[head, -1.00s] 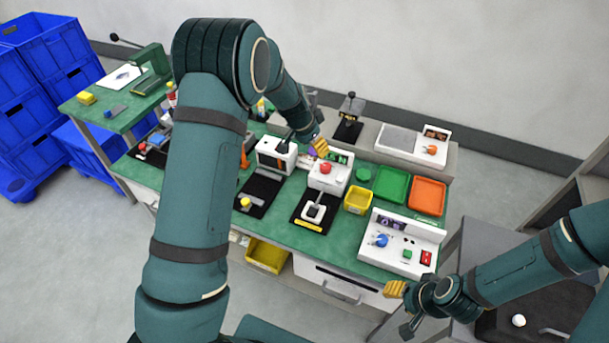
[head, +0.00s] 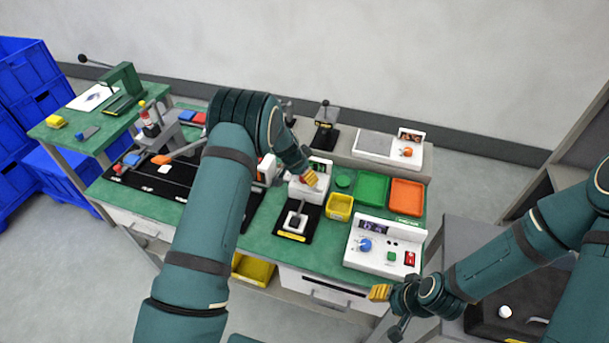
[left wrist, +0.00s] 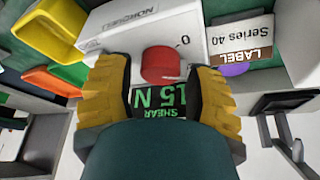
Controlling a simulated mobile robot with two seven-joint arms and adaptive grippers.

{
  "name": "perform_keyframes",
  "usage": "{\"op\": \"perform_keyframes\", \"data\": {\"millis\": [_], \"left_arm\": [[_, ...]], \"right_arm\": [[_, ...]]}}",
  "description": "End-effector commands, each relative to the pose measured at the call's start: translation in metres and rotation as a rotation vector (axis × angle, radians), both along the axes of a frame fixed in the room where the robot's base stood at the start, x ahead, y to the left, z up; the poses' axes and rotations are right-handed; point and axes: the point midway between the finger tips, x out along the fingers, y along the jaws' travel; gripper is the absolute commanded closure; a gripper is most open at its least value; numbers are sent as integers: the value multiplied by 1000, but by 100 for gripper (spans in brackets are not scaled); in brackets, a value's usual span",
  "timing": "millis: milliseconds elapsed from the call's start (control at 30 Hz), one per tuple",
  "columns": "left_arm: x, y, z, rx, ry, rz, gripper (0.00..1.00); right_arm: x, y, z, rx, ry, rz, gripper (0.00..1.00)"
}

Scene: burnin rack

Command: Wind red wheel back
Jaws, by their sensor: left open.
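The red wheel (left wrist: 160,65) is a round red knob on a white tester (left wrist: 140,30) with a dark display reading green "SHEAR 15 N" text. In the left wrist view it lies between the yellow fingertips of my open left gripper (left wrist: 158,80), with gaps on both sides. In the head view my left gripper (head: 311,178) is over the white tester (head: 296,193), and the wheel is mostly hidden behind it. My right gripper (head: 380,292) is away from the wheel, in front of the bench's right end; its jaw opening is unclear.
A yellow bin (head: 340,207), green tray (head: 371,188) and orange tray (head: 406,196) stand right of the tester. A white panel with a blue knob (head: 365,244) is nearer the front. A purple round part (left wrist: 234,69) sits close to the right finger.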

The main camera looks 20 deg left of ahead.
Motion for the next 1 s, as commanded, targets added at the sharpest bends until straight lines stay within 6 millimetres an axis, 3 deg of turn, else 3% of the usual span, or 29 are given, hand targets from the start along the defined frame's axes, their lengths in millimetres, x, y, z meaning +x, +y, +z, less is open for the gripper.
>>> {"op": "perform_keyframes", "data": {"millis": [400,567,1000], "left_arm": [[2,-1,-7,0,0,0,44],[2,-1,-7,0,0,0,99],[2,-2,-7,0,-1,74,100]], "right_arm": [[0,0,0,0,0,0,53],[0,0,0,0,0,0,53],[0,0,-4,0,0,0,53]]}}
